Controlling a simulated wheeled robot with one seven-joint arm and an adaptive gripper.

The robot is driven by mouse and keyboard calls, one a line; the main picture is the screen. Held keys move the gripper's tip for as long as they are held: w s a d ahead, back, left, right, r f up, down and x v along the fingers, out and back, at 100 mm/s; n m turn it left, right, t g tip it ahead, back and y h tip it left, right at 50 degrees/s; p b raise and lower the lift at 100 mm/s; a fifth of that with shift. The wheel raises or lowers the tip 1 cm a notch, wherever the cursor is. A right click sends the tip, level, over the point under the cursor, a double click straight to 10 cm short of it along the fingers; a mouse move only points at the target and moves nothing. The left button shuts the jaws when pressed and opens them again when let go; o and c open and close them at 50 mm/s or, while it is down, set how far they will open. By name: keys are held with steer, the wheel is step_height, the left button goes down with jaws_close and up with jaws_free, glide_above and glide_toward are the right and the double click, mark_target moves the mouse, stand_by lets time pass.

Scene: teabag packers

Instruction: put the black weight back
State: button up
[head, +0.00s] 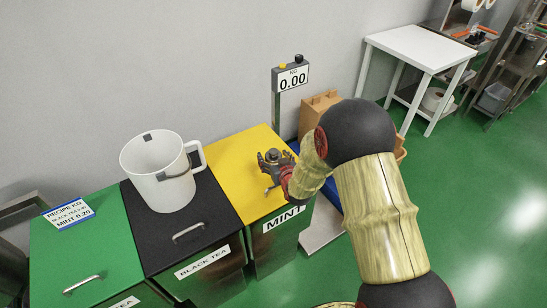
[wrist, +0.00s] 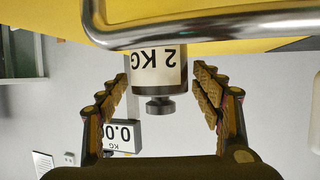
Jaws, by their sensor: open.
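The black weight (head: 273,154) looks dark grey and stands upright on the yellow mint bin lid (head: 247,148). In the wrist view the weight (wrist: 159,72) shows a white "2 KG" label, upside down in the picture, and a dark knob. My gripper (head: 276,166) is open at the weight. The lid's metal handle (wrist: 200,27) crosses in front of the weight's base. My arm hides part of the lid.
A scale display (head: 291,79) reading 0.00 stands on a post behind the bin. A white jug (head: 158,180) stands on the black tea bin lid (head: 207,205). A green bin lid (head: 75,250) is at the left. A cardboard box (head: 318,104) and white table (head: 425,48) stand beyond my arm.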

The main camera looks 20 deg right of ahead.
steer(key=shift+r, duration=0.25)
steer(key=p+v, duration=0.3)
steer(key=v, duration=0.8)
steer(key=shift+s+r, duration=0.1)
steer(key=shift+s, duration=0.25)
steer(key=s+r+g+h, duration=0.1)
steer(key=s+r+g, duration=0.15)
steer(key=r, duration=0.45)
steer(key=s+r+g, duration=0.1)
steer(key=s+r, duration=0.3)
steer(key=r, duration=0.3)
steer(key=s+r+g, duration=0.2)
steer(key=s+r, duration=0.2)
steer(key=s, duration=0.7)
steer(key=s+r+g, duration=0.2)
steer(key=s+r, duration=0.2)
steer(key=s, duration=0.8)
steer(key=shift+s+a+r+m, duration=0.3)
steer(key=shift+r, duration=0.1)
